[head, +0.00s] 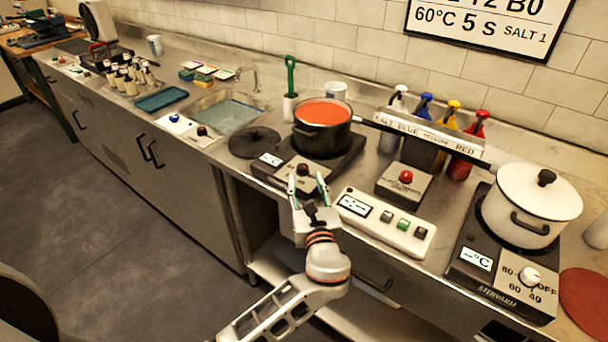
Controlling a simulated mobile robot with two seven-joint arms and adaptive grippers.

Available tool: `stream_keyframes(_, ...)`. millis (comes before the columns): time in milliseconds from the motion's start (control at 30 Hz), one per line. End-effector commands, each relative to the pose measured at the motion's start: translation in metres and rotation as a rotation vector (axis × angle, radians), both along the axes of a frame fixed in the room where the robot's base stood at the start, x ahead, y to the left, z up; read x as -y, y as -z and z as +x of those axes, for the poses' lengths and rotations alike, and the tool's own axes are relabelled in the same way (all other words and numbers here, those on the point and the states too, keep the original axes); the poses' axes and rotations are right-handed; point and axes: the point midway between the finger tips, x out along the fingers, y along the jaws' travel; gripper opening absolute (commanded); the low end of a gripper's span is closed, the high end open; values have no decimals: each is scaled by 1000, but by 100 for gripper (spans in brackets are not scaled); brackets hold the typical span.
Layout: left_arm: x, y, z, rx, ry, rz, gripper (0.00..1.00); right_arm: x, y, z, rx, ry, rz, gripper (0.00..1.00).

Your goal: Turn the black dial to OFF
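The black dial (303,169) is on the front face of the left hot plate (272,181), beside a small lit display. Its markings and setting are too small to read. A black pot (322,141) of red-orange liquid stands on this hot plate. My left gripper (307,183) is open, its two fingers apart and pointing at the dial from the front. The fingertips are close to the dial, one on each side; I cannot tell whether they touch it. My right gripper is not in view.
A white control box (385,222) and a box with a red button (406,177) are to the right. A black lid (254,141) lies left of the black pot.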

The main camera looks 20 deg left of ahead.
Motion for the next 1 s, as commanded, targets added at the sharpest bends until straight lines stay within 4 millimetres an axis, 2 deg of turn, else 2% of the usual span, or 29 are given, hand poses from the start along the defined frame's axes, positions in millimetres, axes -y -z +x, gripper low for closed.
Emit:
stream_keyframes(100,7,0,-16,-1,-1,0,38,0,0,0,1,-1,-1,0)
stream_keyframes(300,13,0,-27,0,-1,0,38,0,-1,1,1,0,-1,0)
stream_keyframes(1000,13,0,-28,0,-1,0,38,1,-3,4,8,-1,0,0)
